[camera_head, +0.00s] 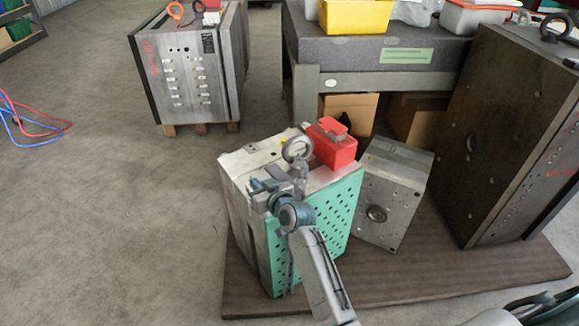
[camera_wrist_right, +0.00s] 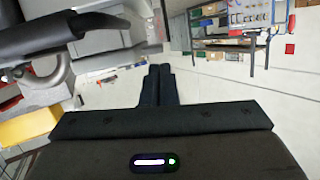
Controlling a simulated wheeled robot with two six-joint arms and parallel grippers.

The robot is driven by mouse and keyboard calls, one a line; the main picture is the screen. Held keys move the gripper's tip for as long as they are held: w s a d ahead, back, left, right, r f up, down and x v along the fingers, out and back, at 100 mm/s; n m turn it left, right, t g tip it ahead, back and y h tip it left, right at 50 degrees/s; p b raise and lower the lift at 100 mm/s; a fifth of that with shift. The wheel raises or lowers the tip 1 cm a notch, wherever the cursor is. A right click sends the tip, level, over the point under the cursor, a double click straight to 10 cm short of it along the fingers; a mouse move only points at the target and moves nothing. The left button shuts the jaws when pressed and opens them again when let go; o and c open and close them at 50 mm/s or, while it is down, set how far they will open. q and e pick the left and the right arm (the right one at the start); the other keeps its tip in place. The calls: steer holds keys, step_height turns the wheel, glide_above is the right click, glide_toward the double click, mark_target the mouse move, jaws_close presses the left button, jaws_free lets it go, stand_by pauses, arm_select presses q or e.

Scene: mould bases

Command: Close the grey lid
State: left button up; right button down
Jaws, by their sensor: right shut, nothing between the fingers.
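I cannot tell for certain which part is the grey lid. A metal lifting ring (camera_head: 298,149) stands up beside the red box. My right gripper (camera_head: 260,184) is over the left part of the block's top. Its dark fingers (camera_wrist_right: 157,84) are together and empty in the right wrist view. Whether it touches the block is unclear. My left gripper is not in view.
A smaller grey block (camera_head: 393,190) leans beside the green-sided one on a brown mat (camera_head: 380,290). A tall dark block (camera_head: 510,130) stands at the right. Behind is a grey table (camera_head: 380,50) with a yellow bin (camera_head: 355,15). The floor at the left is largely clear.

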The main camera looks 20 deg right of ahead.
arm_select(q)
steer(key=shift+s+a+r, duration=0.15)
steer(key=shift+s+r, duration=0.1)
arm_select(e)
steer(key=shift+a+f, duration=0.15)
steer(key=shift+f, duration=0.25)
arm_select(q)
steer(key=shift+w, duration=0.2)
